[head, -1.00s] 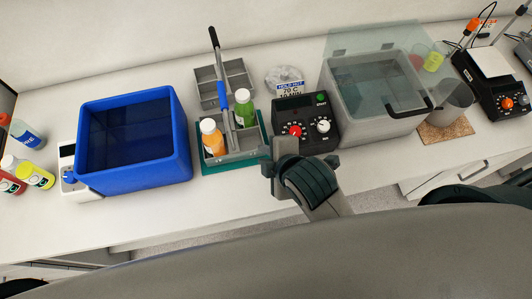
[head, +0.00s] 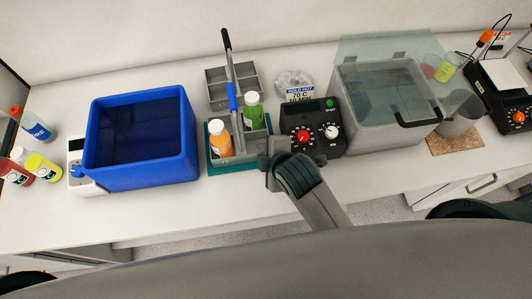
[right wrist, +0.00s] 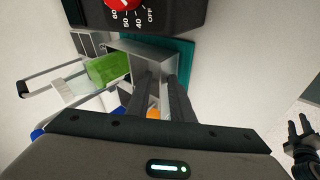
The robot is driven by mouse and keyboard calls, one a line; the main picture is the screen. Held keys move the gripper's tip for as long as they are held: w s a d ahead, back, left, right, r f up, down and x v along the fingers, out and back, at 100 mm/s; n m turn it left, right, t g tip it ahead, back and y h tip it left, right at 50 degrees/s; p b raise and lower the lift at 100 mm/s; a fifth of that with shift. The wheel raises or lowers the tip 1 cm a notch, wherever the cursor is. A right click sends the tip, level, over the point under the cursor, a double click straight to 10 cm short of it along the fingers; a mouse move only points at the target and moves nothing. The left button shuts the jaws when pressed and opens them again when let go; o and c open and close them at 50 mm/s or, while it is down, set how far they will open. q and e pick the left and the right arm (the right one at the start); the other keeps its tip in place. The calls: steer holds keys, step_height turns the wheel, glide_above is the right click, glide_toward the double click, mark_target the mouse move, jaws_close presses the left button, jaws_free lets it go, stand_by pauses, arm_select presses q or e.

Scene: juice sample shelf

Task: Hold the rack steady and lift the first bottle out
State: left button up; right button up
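The grey rack (head: 240,160) with a long black-and-blue handle stands on a teal mat. An orange bottle (head: 220,145) with a white cap stands in its front left part, and a green bottle (head: 254,114) in its back right part. My right gripper (head: 268,153) is at the rack's front right corner. In the right wrist view, its two dark fingers (right wrist: 162,88) are apart and point down at the rack (right wrist: 150,52); whether they touch it is unclear. My left gripper (right wrist: 299,128) shows open at the right edge, away from the rack.
A blue tub (head: 140,180) stands left of the rack, a black control box (head: 322,140) with dials close right. A lidded grey bath (head: 375,125) is further right. Several bottles (head: 38,165) stand at far left. The bench front (head: 180,212) is clear.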

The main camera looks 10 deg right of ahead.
steer(key=shift+w+f, duration=0.1)
steer(key=shift+f, duration=0.2)
steer(key=shift+w+a, duration=0.1)
steer(key=shift+w+f, duration=0.1)
steer(key=shift+w, duration=0.1)
steer(key=c, duration=0.4)
